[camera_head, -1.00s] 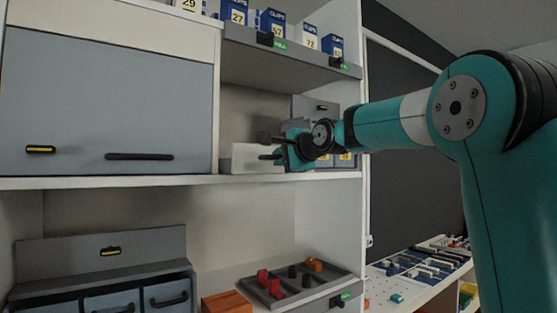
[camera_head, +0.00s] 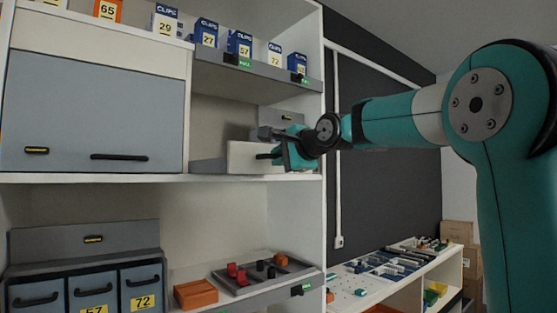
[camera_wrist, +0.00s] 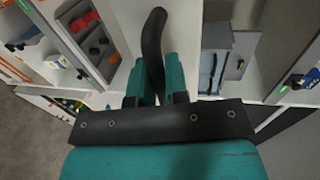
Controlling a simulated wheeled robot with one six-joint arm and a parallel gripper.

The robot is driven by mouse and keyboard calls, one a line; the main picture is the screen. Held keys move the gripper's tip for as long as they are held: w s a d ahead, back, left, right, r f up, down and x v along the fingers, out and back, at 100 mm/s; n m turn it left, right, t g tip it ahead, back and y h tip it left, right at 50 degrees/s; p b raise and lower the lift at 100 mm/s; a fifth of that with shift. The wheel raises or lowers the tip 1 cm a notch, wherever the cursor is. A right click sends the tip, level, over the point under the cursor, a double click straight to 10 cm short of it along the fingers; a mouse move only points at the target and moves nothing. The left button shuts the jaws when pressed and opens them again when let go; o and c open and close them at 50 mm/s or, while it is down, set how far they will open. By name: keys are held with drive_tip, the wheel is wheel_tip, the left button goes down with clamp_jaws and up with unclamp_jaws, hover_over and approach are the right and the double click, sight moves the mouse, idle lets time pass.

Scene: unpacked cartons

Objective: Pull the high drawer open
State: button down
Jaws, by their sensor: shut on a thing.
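The high drawer (camera_head: 242,158) has a white front and a grey side wall (camera_head: 208,167) that shows to its left. It stands on the middle shelf of the white unit and is pulled out at least partly. My gripper (camera_head: 283,154) is at the right part of its front, shut on the black drawer handle (camera_head: 265,156). In the wrist view the curved black handle (camera_wrist: 152,38) runs up from between the teal fingers of my gripper (camera_wrist: 158,80). The drawer's inside is hidden, and my gripper covers the right end of its front.
A closed grey-blue door (camera_head: 90,115) is left of the drawer. Clips boxes (camera_head: 240,42) stand on the shelf above. A low side shelf (camera_head: 350,297) stands right.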

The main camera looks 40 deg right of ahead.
drive_tip(key=shift+d, duration=0.1)
drive_tip(key=c, duration=1.1)
unclamp_jaws()
drive_tip(key=shift+c, duration=0.2)
drive_tip(key=b+v, duration=0.3)
drive_tip(key=v, duration=1.4)
drive_tip(key=shift+s, duration=0.25)
